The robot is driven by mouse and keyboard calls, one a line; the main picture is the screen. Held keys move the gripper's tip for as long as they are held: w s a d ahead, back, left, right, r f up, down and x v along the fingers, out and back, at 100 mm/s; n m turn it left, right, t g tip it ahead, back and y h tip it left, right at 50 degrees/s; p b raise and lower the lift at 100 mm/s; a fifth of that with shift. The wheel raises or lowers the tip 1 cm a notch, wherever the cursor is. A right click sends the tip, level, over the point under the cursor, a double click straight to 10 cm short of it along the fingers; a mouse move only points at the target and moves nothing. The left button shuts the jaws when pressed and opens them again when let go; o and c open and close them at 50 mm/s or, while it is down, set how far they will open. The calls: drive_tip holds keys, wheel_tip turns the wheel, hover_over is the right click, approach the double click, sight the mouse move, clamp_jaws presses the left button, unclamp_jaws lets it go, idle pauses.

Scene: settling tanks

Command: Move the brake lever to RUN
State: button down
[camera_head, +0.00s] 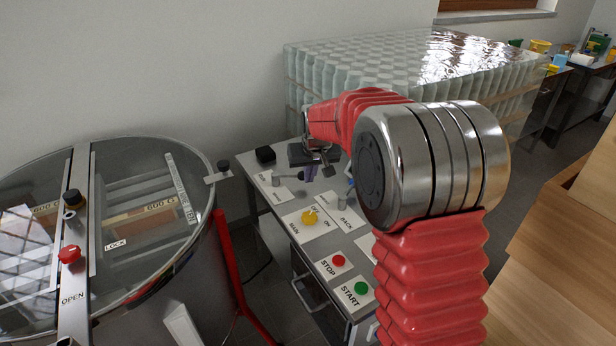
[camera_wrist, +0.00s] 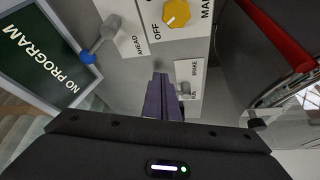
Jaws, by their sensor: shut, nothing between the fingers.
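The brake lever (camera_head: 276,181) stands on its white label plate at the far left of the control desk, near the tank. Its grey hub (camera_wrist: 184,88) shows in the wrist view, just right of my fingers, with the BRAKE plate (camera_wrist: 193,72) around it. In the head view a dark knob end points right, toward my gripper. My gripper (camera_head: 310,170) is over the desk beside the lever, its purple fingers (camera_wrist: 162,98) closed together and empty. The fingers hide part of the lever in the wrist view; I cannot tell whether they touch it.
A yellow MAIN knob (camera_head: 309,216), a red STOP button (camera_head: 338,260) and a green START button (camera_head: 361,288) sit nearer on the desk. A blue-tipped AHEAD/BACK lever (camera_wrist: 98,45) and a NO PROGRAM screen (camera_wrist: 42,60) are left in the wrist view. The round lidded tank (camera_head: 150,300) stands left.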

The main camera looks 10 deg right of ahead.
drive_tip(key=x, duration=0.9)
drive_tip(key=shift+w, duration=0.8)
drive_tip(key=shift+w+r, duration=0.2)
drive_tip(key=shift+w, duration=1.05)
